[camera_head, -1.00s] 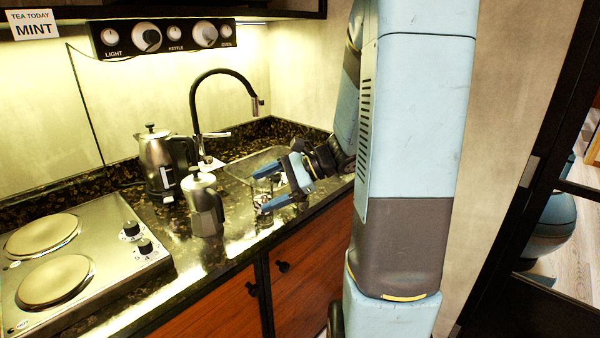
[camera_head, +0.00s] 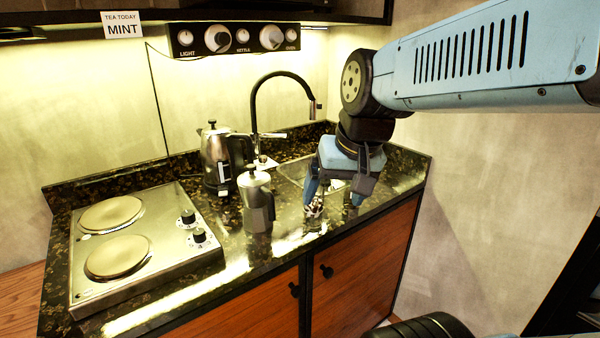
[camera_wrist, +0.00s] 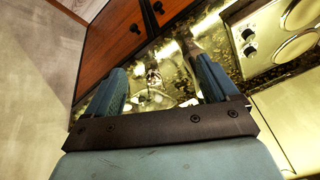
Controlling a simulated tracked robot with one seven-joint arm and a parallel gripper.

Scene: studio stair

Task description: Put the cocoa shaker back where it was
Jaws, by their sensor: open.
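A small shiny jar-like thing (camera_head: 313,209), perhaps the cocoa shaker, stands on the dark speckled counter by the tip of my gripper's left finger. It is too small and partly covered to be sure. My gripper (camera_head: 333,202) points down over the counter's front part, right of the moka pot, with its fingers spread apart. In the wrist view my gripper (camera_wrist: 157,68) also shows open, with bright, cluttered shapes beyond and between its fingers that I cannot clearly tell apart. I cannot tell whether a finger touches the jar.
A moka pot (camera_head: 257,203) stands just left of my gripper, with a steel kettle (camera_head: 216,160) behind it. A sink (camera_head: 296,172) and black tap (camera_head: 283,76) are behind. A two-plate hob (camera_head: 150,262) fills the left. Bare counter (camera_head: 400,180) lies at the right.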

